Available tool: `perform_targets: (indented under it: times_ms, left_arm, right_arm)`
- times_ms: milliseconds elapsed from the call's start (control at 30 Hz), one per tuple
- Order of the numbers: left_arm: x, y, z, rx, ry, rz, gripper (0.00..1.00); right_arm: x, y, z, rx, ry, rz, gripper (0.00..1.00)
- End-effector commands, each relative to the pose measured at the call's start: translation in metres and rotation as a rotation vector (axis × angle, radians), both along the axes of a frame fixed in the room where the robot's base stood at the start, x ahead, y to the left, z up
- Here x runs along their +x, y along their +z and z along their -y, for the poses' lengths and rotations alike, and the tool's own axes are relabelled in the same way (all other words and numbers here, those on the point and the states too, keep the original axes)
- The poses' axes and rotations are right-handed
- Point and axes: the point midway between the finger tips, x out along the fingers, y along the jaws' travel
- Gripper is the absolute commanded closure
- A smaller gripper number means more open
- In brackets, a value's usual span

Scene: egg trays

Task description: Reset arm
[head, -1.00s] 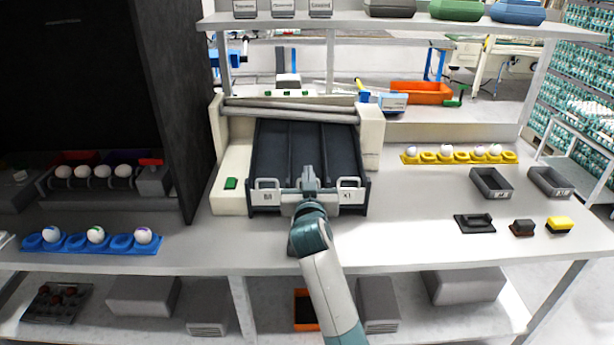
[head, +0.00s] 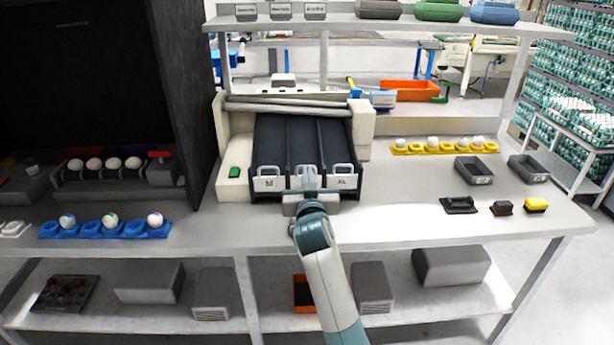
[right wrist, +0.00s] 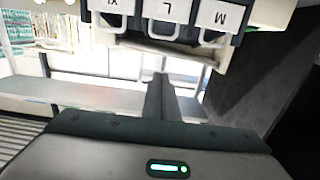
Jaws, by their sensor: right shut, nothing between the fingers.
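My right gripper (head: 310,178) is in front of the middle lane of the grey sorting machine (head: 234,150) in the head view. Its arm comes up from the bottom of the picture. In the right wrist view its fingers (right wrist: 160,95) are together and empty, below the upside-down labels XL, L and M. The M handle (head: 267,178) shows left of the gripper and the XL handle (head: 343,175) right of it. My left gripper is not in view.
A blue egg holder (head: 58,230) with white eggs is at the left and a yellow one (head: 402,150) at the right. Two grey bins (head: 474,170), a black tool (head: 460,205) and two small blocks (head: 535,205) lie at the right.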

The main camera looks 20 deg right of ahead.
Motion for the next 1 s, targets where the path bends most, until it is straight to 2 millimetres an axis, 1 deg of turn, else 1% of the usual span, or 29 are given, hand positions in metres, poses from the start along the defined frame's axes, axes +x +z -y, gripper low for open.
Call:
perform_targets:
  times_ms: [200, 367, 467, 567, 667, 767, 800, 867, 900, 967, 1000]
  left_arm:
    - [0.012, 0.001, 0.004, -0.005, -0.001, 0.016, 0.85]
    - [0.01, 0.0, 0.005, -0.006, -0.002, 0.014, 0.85]
    - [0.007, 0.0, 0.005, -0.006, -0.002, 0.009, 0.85]
    - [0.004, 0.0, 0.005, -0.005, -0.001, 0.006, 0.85]
    - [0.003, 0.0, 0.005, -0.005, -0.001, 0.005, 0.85]
    - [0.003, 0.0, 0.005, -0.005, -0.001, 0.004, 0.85]
    - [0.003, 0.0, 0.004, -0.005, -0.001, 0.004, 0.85]
    - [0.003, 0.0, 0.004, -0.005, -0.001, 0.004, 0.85]
    - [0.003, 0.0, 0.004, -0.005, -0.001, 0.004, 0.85]
    - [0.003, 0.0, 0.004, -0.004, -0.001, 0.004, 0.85]
    - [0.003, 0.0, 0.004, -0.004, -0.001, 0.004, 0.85]
  right_arm:
    - [0.0, 0.0, 0.0, 0.0, 0.0, 0.0, 1.0]
    - [-0.001, -0.002, 0.0, 0.001, -0.001, -0.004, 1.0]
    - [-0.007, -0.012, 0.002, 0.002, -0.003, -0.024, 1.0]
    - [-0.021, -0.032, 0.006, 0.007, -0.005, -0.067, 1.0]
    - [-0.045, -0.063, 0.011, 0.012, -0.005, -0.14, 1.0]
    - [-0.08, -0.103, 0.016, 0.018, -0.003, -0.238, 1.0]
    - [-0.097, -0.121, 0.017, 0.022, 0.001, -0.284, 1.0]
    - [-0.125, -0.146, 0.019, 0.025, 0.009, -0.356, 1.0]
    - [-0.144, -0.162, 0.02, 0.026, 0.017, -0.406, 1.0]
    - [-0.175, -0.185, 0.019, 0.03, 0.031, -0.48, 1.0]
    - [-0.196, -0.199, 0.019, 0.031, 0.042, -0.53, 1.0]
